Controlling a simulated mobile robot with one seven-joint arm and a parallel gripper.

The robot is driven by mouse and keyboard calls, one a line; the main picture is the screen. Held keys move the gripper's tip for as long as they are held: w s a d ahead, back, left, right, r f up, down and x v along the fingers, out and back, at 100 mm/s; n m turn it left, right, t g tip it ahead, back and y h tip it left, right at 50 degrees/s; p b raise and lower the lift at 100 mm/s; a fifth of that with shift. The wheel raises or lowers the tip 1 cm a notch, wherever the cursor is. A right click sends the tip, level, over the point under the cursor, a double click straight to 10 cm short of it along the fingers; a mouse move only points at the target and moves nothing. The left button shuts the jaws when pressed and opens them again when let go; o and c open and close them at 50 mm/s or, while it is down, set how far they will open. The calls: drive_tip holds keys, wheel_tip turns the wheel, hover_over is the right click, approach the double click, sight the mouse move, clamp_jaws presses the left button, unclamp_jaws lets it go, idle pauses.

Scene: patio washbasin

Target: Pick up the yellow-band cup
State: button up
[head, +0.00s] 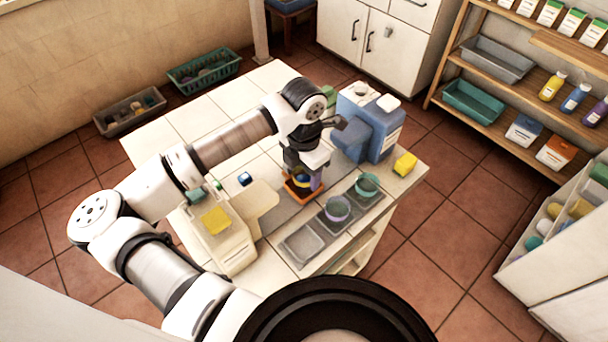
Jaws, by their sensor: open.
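The yellow-band cup (301,181) shows only in part, a patch of yellow and dark blue low under my gripper. It appears to stand on a small orange tray (303,197) on the white tiled table. My gripper (304,176) points down right over the cup, and its open fingers hide much of it. Whether the fingers touch the cup or are around it, I cannot tell.
A purple-rimmed cup (337,208) and a teal-rimmed cup (367,185) stand on grey trays to the right. An empty grey tray (302,245) lies in front. A blue machine (374,130) stands close behind, with a yellow sponge (405,164) beside it. A cream dispenser (222,233) stands left.

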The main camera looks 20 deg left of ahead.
drive_tip(key=shift+f, duration=0.75)
drive_tip(key=c, duration=0.8)
drive_tip(key=shift+o, duration=0.2)
drive_tip(key=shift+r, duration=0.1)
